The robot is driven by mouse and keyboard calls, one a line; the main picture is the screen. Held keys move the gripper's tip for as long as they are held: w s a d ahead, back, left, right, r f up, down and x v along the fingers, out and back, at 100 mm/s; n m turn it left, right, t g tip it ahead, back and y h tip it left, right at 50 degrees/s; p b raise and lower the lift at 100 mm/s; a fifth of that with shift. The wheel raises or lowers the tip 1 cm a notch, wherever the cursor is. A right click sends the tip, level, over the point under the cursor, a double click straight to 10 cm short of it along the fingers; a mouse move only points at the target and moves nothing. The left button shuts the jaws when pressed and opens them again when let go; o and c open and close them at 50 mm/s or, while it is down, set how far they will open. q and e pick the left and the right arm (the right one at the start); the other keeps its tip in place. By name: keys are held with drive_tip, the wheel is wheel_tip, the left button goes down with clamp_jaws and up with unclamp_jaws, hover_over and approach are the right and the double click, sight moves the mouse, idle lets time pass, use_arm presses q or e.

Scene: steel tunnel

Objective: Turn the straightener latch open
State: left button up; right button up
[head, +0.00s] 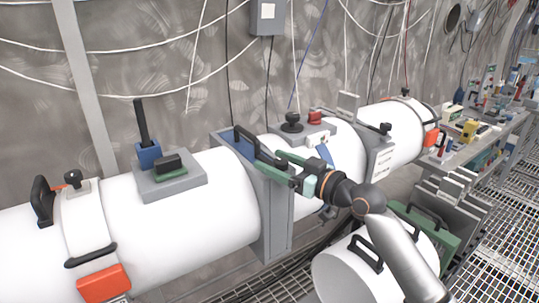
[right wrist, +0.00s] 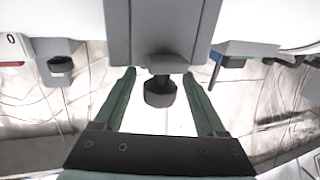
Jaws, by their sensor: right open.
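My right gripper (head: 270,158) reaches in from the lower right to the top of a grey flange (head: 276,215) on the white tunnel pipe. Its green fingers are spread and empty. In the right wrist view the fingers (right wrist: 159,76) stand either side of a dark knob (right wrist: 160,93) on a short stem at the edge of a grey plate (right wrist: 160,35). This knob looks like the straightener latch, but no label confirms it. Contact with the fingers does not show. In the head view the gripper hides the knob. My left gripper is not in view.
A black bar handle (head: 246,139) stands on the flange beside the gripper. A black knob (head: 292,122) and red block (head: 315,118) sit on the pipe behind. A white cylinder (head: 340,278) lies below my right arm. A cluttered bench (head: 470,150) is at right.

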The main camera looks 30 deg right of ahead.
drive_tip(key=shift+x, duration=0.95)
clamp_jaws()
idle(0.8)
